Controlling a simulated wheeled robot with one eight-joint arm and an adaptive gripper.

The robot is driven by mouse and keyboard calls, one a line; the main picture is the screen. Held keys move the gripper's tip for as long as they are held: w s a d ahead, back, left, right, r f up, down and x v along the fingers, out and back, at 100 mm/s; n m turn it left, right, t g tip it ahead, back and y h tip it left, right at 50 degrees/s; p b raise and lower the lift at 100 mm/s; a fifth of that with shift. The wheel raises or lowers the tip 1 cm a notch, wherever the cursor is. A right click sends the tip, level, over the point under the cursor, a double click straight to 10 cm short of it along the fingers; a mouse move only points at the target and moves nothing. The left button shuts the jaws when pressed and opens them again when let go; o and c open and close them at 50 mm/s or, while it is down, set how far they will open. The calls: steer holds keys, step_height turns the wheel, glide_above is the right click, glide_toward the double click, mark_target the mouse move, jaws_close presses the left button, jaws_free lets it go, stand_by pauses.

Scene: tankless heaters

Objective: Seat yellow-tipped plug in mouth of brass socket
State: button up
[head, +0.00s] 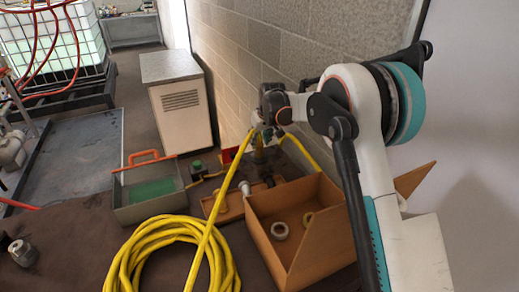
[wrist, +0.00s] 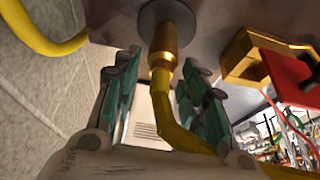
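In the wrist view, the brass socket (wrist: 163,38) juts from a round grey collar on a dark metal face. The yellow plug end (wrist: 161,82) of a yellow line meets the socket's mouth and is in line with it; how deep it sits is hidden. My gripper (wrist: 160,88) has its teal fingers spread on either side of the plug, with a clear gap on the left and a smaller one on the right. In the head view, my gripper (head: 266,135) is by the block wall, small and partly hidden by the yellow line.
A coiled yellow hose (head: 150,250) lies on the brown cover. An open cardboard box (head: 318,238) stands below my arm. A grey tray with green inside (head: 150,190) and an orange handle is left. A brass fitting (wrist: 250,58) and a red part (wrist: 292,78) are right of the socket.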

jaws_close()
steer(key=shift+r, duration=0.15)
